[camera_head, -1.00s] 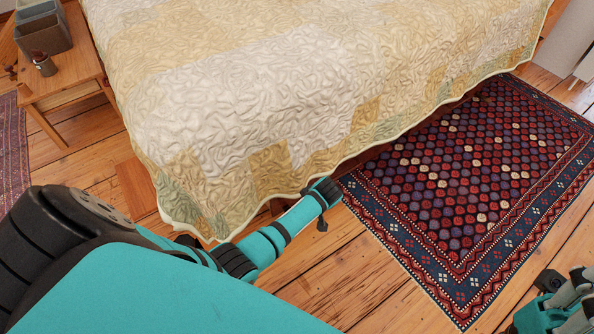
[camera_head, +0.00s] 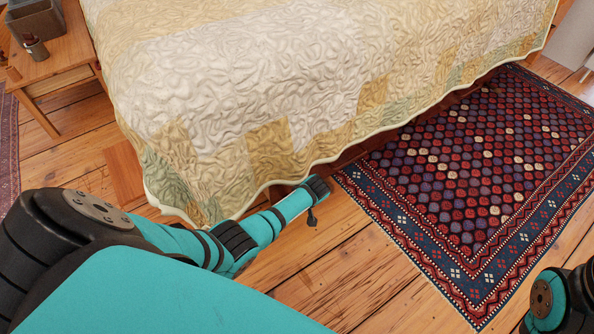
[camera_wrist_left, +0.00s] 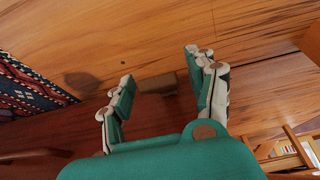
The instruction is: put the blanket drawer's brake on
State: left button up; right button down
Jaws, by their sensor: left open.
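My left arm reaches down to the bed's near edge in the head view, and its gripper is hidden there past the wrist. In the left wrist view my left gripper (camera_wrist_left: 165,82) is open, with its two fingers well apart. A small brown wooden block (camera_wrist_left: 160,83) shows between the fingers, beside a dark reddish-brown board (camera_wrist_left: 65,125). I cannot tell whether the block is the brake or whether a finger touches it. A strip of brown wood (camera_head: 352,153) under the quilt's hem may be the blanket drawer's front. My right gripper is out of view.
The bed's patchwork quilt (camera_head: 240,80) hangs over the edge above my left wrist. A patterned rug (camera_head: 475,190) lies at the right. A wooden side table (camera_head: 62,68) stands at the upper left. Bare plank floor (camera_head: 345,265) lies in front of the bed.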

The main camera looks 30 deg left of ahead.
pick_arm(q)
grip_shut()
dwell(0.3)
